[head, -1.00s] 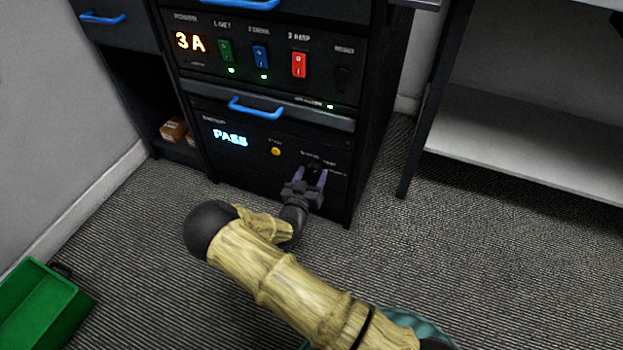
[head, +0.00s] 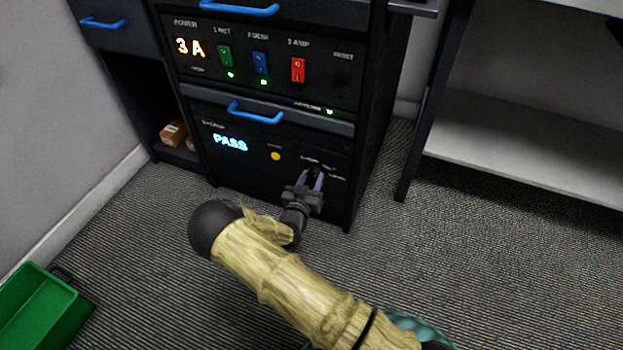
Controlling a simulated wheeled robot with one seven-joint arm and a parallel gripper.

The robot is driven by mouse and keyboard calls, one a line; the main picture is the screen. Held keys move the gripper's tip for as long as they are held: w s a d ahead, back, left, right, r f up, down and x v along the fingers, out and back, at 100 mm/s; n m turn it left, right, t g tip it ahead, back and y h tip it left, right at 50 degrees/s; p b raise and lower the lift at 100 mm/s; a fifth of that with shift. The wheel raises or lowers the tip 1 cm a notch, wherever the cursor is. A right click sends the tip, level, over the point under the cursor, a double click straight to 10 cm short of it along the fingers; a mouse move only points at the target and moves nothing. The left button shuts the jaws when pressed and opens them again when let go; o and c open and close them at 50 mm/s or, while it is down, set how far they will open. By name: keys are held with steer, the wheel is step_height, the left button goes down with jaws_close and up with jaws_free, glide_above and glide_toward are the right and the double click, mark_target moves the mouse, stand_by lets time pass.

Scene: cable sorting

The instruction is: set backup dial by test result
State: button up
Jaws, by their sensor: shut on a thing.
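The backup panel (head: 240,168) is the lower black panel of the rack. Its display (head: 230,142) reads PASS in pale blue. A yellow button (head: 275,156) sits right of the display. The backup dial (head: 315,172) is at the panel's right, mostly hidden by my gripper. My gripper (head: 312,180) has its purple fingers at the dial and is shut on it. The small labels around the dial are too blurred to read, and I cannot tell where the dial points.
Above is the power panel with a display (head: 190,47) reading 3 A, and green (head: 225,57), blue (head: 260,62) and red (head: 298,69) switches. Blue drawer handles (head: 255,112) stick out. A green bin (head: 38,310) stands on the floor at left; a white shelf (head: 530,140) is at right.

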steer(key=m+p, duration=0.2)
steer(key=m, duration=0.2)
steer(key=shift+w+d+r+m, duration=0.1)
steer(key=shift+m, duration=0.2)
steer(key=shift+m+p, duration=0.6)
steer(key=shift+m, duration=1.1)
steer(key=shift+h, duration=0.3)
steer(key=o, duration=1)
steer(key=p+v, duration=0.2)
steer(key=v, duration=0.3)
steer(key=p+v, duration=0.2)
steer(key=v, duration=0.4)
steer(key=f+p+v, duration=0.1)
steer(key=p+v, duration=0.1)
steer(key=v, duration=0.4)
steer(key=shift+s+p, duration=0.25)
steer(key=shift+p, duration=0.1)
